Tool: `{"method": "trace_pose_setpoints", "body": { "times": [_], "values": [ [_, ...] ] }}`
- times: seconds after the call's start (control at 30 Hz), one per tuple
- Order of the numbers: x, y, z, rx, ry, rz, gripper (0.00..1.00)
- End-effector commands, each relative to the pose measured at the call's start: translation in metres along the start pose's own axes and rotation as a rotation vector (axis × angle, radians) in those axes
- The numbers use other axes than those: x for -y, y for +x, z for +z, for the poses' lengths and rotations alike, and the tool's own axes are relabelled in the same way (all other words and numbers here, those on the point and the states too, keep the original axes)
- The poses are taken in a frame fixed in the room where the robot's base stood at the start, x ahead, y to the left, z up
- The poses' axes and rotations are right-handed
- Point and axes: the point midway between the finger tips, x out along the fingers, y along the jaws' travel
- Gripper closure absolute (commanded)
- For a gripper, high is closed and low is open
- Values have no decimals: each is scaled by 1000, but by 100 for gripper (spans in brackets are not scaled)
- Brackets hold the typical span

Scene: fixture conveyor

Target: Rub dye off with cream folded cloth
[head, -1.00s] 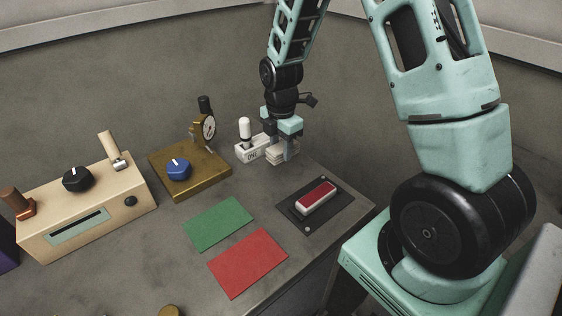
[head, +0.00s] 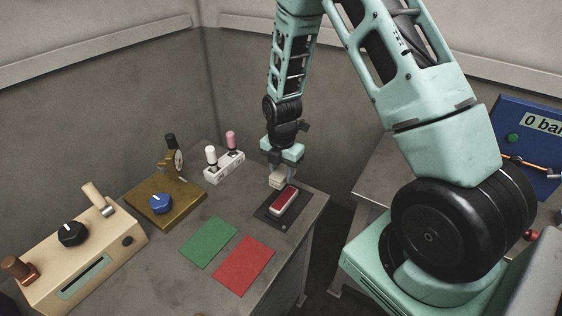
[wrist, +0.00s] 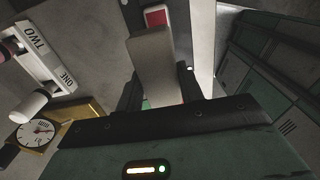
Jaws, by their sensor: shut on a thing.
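My gripper (head: 281,171) is shut on the cream folded cloth (head: 278,182). It holds the cloth at the back end of a white block with a red dyed top (head: 286,199). The block lies on a dark plate (head: 264,215) near the table's right edge. I cannot tell whether the cloth touches the block. In the wrist view the cloth (wrist: 151,62) sticks out from between the fingers, with the red top (wrist: 156,17) just beyond it.
A white two-switch box (head: 224,172) stands left of my gripper, and a brass base with a gauge and blue knob (head: 160,203) further left. Green (head: 208,242) and red (head: 244,265) mats lie in front. A beige box (head: 91,254) is at the far left.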

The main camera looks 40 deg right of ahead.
Motion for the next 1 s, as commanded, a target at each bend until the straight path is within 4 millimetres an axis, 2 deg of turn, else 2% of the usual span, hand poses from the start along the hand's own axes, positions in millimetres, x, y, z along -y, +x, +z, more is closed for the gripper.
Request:
{"method": "trace_pose_setpoints", "body": {
  "times": [0.53, 1.0],
  "values": [
    [0, 0, 0, 1, -10, 0, 99],
    [0, 45, 0, 0, -9, -1, 99]
  ]
}}
